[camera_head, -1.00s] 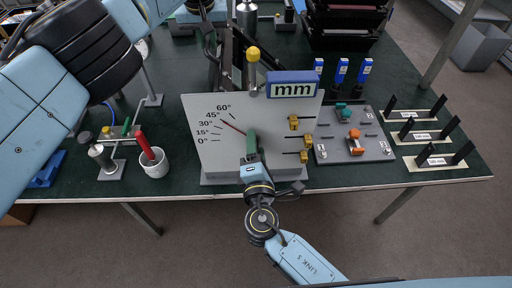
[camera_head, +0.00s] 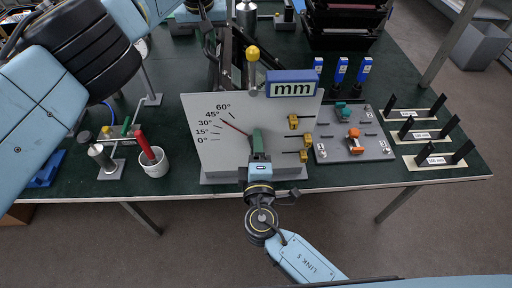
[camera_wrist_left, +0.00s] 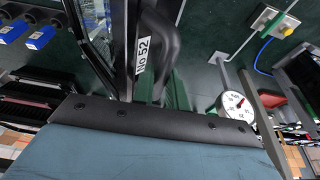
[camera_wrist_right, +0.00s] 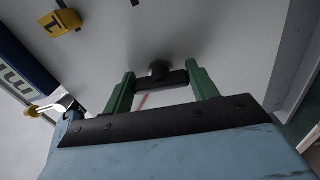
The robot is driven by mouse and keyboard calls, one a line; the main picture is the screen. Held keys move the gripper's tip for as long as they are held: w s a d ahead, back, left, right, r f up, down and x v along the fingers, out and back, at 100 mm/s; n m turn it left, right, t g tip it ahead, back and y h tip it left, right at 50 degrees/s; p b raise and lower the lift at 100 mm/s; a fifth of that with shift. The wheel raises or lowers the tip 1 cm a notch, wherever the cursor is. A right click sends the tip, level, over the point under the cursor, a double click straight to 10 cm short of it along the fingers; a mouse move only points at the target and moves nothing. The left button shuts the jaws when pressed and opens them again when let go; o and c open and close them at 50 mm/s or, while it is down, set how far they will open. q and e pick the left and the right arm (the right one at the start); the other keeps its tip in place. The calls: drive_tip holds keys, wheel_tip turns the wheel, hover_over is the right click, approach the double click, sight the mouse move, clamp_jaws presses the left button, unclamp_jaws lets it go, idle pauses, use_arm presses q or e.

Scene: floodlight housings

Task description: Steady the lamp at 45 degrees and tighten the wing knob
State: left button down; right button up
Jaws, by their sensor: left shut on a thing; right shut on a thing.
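My right gripper (camera_head: 258,140) is in front of the board. Its green fingers are shut on both ends of the black wing knob (camera_wrist_right: 160,75).
An "mm" display (camera_head: 292,90) and a yellow ball-topped post (camera_head: 253,54) stand at the board's top. A white cup (camera_head: 155,165) stands left. A grey plate (camera_head: 352,148) and black-pronged holders (camera_head: 435,160) lie right.

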drive_tip(key=shift+s+a+f, duration=0.1)
drive_tip(key=shift+s+a, duration=0.05)
drive_tip(key=shift+a, duration=0.1)
drive_tip(key=o, duration=1)
drive_tip(key=shift+c, duration=0.2)
drive_tip(key=shift+o, duration=0.2)
drive_tip(key=shift+d, duration=0.1)
drive_tip(key=s, duration=1.2)
